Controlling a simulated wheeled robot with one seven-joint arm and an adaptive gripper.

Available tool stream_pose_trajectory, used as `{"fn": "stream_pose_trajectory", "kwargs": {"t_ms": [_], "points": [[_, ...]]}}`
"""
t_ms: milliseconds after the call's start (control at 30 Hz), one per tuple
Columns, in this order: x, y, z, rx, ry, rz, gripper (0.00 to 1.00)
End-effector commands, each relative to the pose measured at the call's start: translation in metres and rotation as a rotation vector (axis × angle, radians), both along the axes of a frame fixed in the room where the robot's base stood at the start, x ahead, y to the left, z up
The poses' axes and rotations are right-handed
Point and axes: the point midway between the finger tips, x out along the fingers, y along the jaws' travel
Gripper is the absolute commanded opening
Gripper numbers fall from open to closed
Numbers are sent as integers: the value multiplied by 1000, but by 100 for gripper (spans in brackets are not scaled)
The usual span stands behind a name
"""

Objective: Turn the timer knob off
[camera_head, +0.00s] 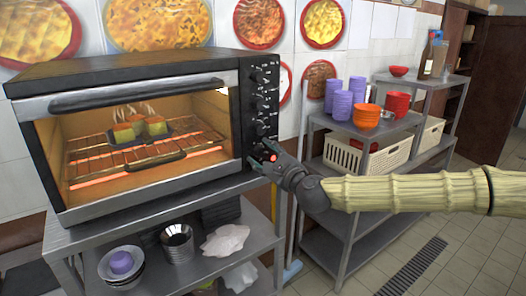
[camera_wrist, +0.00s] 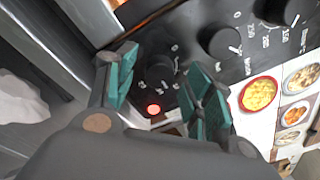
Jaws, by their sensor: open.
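The oven (camera_head: 140,135) stands on a metal table, with a column of black knobs on the right side of its front. My gripper (camera_head: 268,163) is at the lowest knob in the head view. In the wrist view my gripper (camera_wrist: 160,85) is open, and its two teal-padded fingers stand on either side of the black timer knob (camera_wrist: 160,70). I cannot tell whether either finger touches the knob. A red indicator light (camera_wrist: 153,109) glows beside the knob. In the head view the fingers mostly hide this knob.
Another knob (camera_wrist: 222,42) lies beside the right finger. The oven holds a tray (camera_head: 140,137) of food over glowing heating bars. A shelf (camera_head: 365,130) with purple cups (camera_head: 342,104) and orange bowls (camera_head: 366,115) stands to the right. Open floor lies at the lower right.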

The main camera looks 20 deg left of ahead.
Motion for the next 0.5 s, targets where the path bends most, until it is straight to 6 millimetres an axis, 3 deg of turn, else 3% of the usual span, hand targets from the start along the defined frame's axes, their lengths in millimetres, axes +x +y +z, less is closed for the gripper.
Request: {"fn": "stream_pose_trajectory", "kwargs": {"t_ms": [433,500], "points": [[7,7,-1,0,0,0,52],[7,7,-1,0,0,0,43]]}}
